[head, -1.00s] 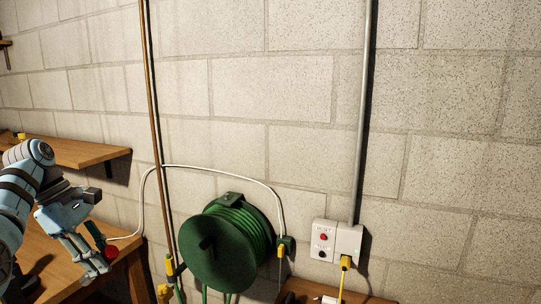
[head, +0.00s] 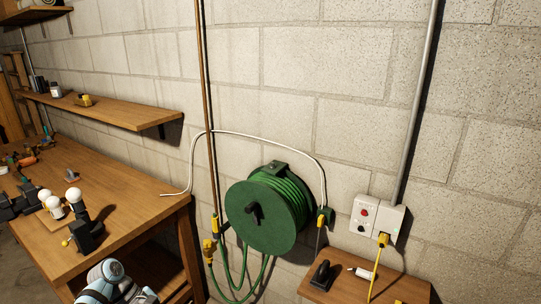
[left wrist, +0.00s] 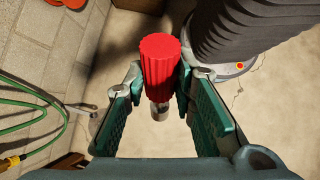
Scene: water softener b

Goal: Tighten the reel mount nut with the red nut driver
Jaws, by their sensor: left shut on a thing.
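The red nut driver (left wrist: 160,65) shows in the left wrist view, with its ribbed handle between the green finger pads and a short metal end below it. My left gripper (left wrist: 162,85) is shut on this handle. In the head view only part of my left arm shows at the bottom edge; the gripper and driver are out of that picture. The green hose reel (head: 265,212) hangs on the block wall, right of the workbench, with a bracket (head: 274,168) on top. I cannot make out the mount nut. My right gripper is in neither view.
A wooden workbench (head: 140,215) with bulbs and tools stands at left under a wall shelf (head: 110,109). A copper pipe (head: 206,100) runs beside the reel. A grey outlet box (head: 377,219) and a small low shelf (head: 404,287) lie right of it. Green hose hangs below the reel.

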